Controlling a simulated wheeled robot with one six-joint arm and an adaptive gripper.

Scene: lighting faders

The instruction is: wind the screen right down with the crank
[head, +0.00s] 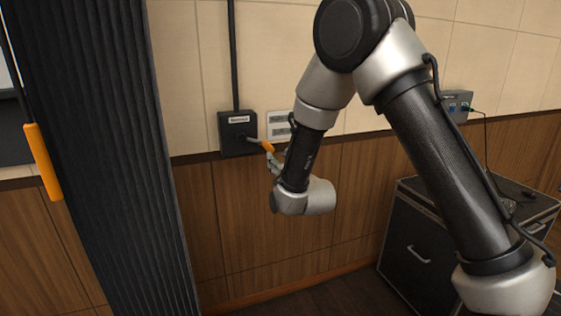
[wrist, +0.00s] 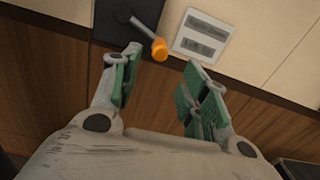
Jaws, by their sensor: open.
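A black crank box (head: 238,133) with a small label is fixed to the wall, and a dark conduit runs up from it. Its crank arm (head: 254,140) points right and slightly down, ending in an orange knob (head: 267,147). In the wrist view the orange knob (wrist: 159,49) lies ahead of my gripper (wrist: 160,75), between the lines of its two green-padded fingers. The fingers are apart and nothing is between them. In the head view my wrist hides most of the gripper. I cannot make out the screen itself for sure.
A white switch panel (head: 280,125) is just right of the crank box. A black curtain (head: 115,160) hangs at left, with an orange handle (head: 43,160) beside it. A black case (head: 425,250) stands at right, below a grey wall box (head: 456,106).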

